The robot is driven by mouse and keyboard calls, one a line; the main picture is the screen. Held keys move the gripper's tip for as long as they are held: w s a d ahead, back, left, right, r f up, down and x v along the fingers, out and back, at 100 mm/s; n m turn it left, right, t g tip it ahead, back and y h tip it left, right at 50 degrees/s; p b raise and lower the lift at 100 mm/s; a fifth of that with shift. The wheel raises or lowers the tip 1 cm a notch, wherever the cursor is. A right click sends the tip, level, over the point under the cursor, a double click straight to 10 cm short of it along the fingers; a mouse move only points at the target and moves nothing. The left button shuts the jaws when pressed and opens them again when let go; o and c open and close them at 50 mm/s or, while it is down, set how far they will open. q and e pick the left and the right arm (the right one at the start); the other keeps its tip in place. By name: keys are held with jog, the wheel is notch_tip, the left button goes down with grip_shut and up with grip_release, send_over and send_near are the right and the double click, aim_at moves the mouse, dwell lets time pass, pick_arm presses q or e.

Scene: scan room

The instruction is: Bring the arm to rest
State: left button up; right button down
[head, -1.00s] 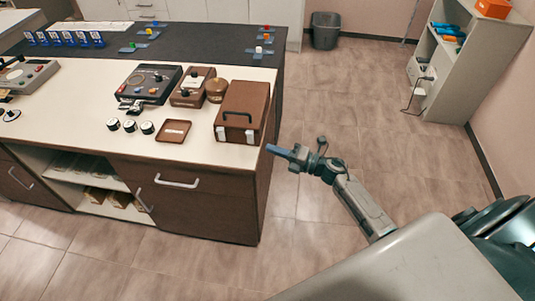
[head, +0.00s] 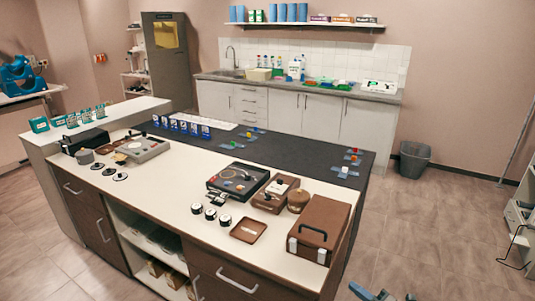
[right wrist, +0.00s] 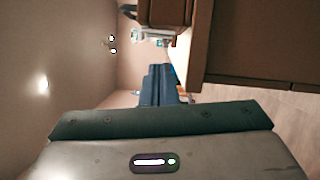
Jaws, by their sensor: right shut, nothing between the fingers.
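My right gripper (head: 368,293) shows only in part at the bottom edge of the head view, right of the island counter (head: 180,212). In the right wrist view its blue fingers (right wrist: 157,84) are together with nothing between them. It is apart from the counter, over the floor. The rest of my right arm is below the head view. My left gripper is not in view.
A brown case (head: 320,229) with a black handle stands at the counter's near right corner, close to the right gripper. A brown tray (head: 248,230) lies left of it. Open floor (head: 430,240) lies to the right, with a grey bin (head: 413,161) farther back.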

jog(key=s+d+f+m+g+h, duration=0.15)
jog(key=s+f+m+h, duration=0.35)
jog(key=f, duration=0.6)
jog(key=s+d+f+m+g+h, duration=0.1)
jog(key=s+d+f+m+h, duration=0.2)
jog(key=s+f+m, duration=0.6)
jog(key=s+d+f+m+g+h, duration=0.2)
jog(key=s+f+m+h, duration=0.2)
jog(key=f, duration=0.9)
jog(key=s+a+f+m+g, duration=0.2)
jog(key=s+f, duration=0.3)
jog(key=s, duration=0.6)
jog(key=s+a+f+m+g, duration=0.2)
jog(key=s+f+m+g, duration=0.2)
jog(key=s, duration=0.7)
jog(key=s+a+f+m+g, duration=0.2)
jog(key=s+f, duration=0.5)
jog(key=s, duration=0.4)
jog(key=shift+m+g, duration=0.4)
jog(key=shift+g, duration=0.25)
jog(key=shift+a+f, duration=0.1)
jog(key=shift+a, duration=0.05)
